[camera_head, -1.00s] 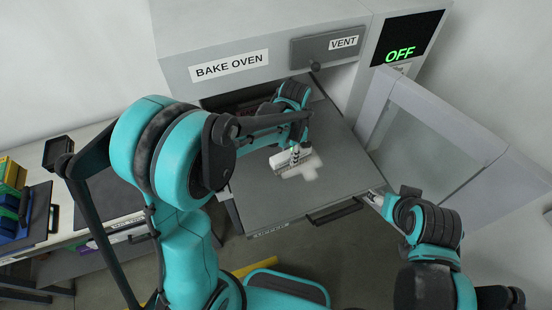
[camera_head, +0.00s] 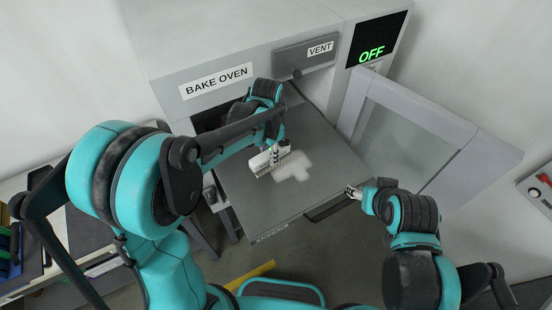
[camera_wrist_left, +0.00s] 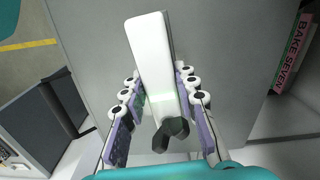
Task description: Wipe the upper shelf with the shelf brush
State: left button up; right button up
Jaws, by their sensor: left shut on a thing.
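The shelf brush (camera_head: 268,162) is a white block with bristles along its lower edge. In the head view it is at the upper grey shelf (camera_head: 265,215), which is pulled out of the bake oven. I cannot tell if the bristles touch it. My left gripper (camera_head: 273,147) is shut on the brush. In the left wrist view the white brush (camera_wrist_left: 152,55) and its dark grip (camera_wrist_left: 171,136) lie between the finger pads. A pale, cross-like patch (camera_head: 294,167) lies on the shelf just right of the brush. My right gripper (camera_head: 352,192) is near the shelf's front right; its jaws are too small to read.
The bake oven (camera_head: 215,80) stands behind the shelf. Its glazed door (camera_head: 430,135) is open at the right, close to my right arm. A side bench (camera_head: 90,230) is at the left. In the left wrist view, pink and green labelled items (camera_wrist_left: 292,55) stand at the right.

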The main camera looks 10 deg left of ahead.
pick_arm(q)
jog(key=shift+r+p, duration=0.7)
jog(key=shift+r, duration=0.65)
jog(key=shift+d, duration=0.1)
